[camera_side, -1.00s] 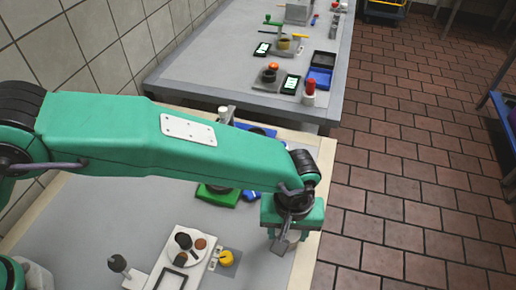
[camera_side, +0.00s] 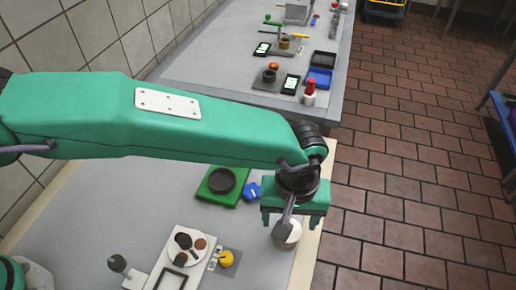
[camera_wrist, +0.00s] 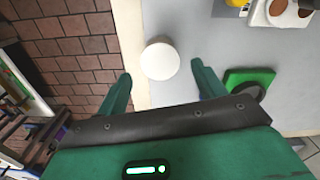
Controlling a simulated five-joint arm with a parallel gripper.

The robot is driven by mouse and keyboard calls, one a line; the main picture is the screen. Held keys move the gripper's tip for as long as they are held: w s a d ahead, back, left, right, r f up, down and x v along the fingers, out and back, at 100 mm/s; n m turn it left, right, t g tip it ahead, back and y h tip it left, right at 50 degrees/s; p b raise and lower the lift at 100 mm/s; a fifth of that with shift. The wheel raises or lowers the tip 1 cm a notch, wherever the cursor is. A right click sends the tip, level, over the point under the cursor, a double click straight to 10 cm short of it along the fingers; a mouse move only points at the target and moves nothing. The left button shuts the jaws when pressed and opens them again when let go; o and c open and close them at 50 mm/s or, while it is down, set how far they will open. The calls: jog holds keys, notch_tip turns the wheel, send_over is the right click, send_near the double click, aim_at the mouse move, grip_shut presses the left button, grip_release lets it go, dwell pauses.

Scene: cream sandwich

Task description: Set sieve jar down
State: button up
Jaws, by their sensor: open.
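A white round-topped jar (camera_side: 289,236), which I take for the sieve jar, stands near the right edge of the near table. In the wrist view its pale round top (camera_wrist: 160,60) lies between and beyond the two fingertips, over the border of the grey surface and cream edge strip. My gripper (camera_side: 292,218) is open above the jar, and a finger hides part of it in the side view. In the wrist view the open fingers (camera_wrist: 161,72) have a visible gap to the jar on both sides.
A green base with a dark round dish (camera_side: 222,180) and a blue knob (camera_side: 252,191) stand left of the gripper. A white board with small dishes (camera_side: 164,262) and a yellow knob (camera_side: 226,258) are nearer. The table's right edge is close.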

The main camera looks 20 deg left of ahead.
notch_tip(320, 180, up, 7)
dwell(0.3)
jog(key=shift+f, duration=0.15)
dwell(0.4)
jog(key=w+a+r+t, duration=0.15)
jog(key=a+r, duration=0.25)
jog(key=a, duration=0.5)
jog(key=w+a+r+m+h, duration=0.1)
jog(key=w+a+r, duration=0.1)
jog(key=a+r, duration=0.45)
jog(key=w+a+r+t, duration=0.1)
jog(key=w+a+r, duration=0.1)
jog(key=a, duration=0.8)
jog(key=s+a+f+t, duration=0.1)
jog(key=s+a, duration=0.6)
jog(key=a, duration=0.4)
jog(key=s+a+m+t+y, duration=0.1)
jog(key=s+a+t, duration=0.1)
jog(key=s+a, duration=0.5)
jog(key=a, duration=0.4)
jog(key=shift+s+a+f, duration=0.25)
jog(key=shift+s+f, duration=0.05)
jog(key=shift+f, duration=0.1)
